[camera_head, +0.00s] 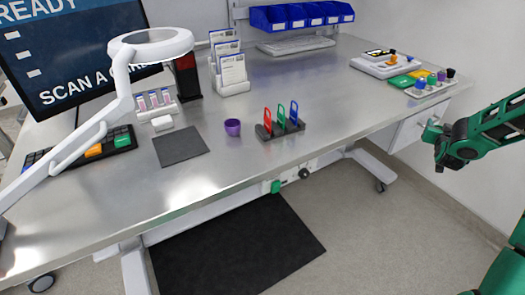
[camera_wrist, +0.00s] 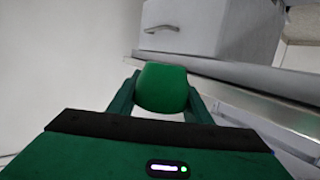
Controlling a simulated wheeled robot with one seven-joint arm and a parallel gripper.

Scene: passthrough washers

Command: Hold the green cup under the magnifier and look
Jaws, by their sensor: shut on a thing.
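The green cup (camera_wrist: 162,88) shows between the two fingers of my gripper (camera_wrist: 160,100) in the wrist view. The fingers are shut on it, one on each side. In the head view my gripper (camera_head: 436,143) is at the right, out past the table's right edge, with the small green cup (camera_head: 432,131) at its tip. The cup's inside is hidden. The magnifier (camera_head: 150,36) is a white ring on a white jointed arm at the upper left, above the table and far from my gripper.
A purple cup (camera_head: 232,128) stands mid-table between a dark mat (camera_head: 181,146) and a rack (camera_head: 280,129) with red, green and blue frames. A monitor (camera_head: 75,50) and keyboard (camera_head: 115,139) are at the left. Blue bins (camera_head: 300,17) hang at the back. The front right tabletop (camera_head: 345,115) is clear.

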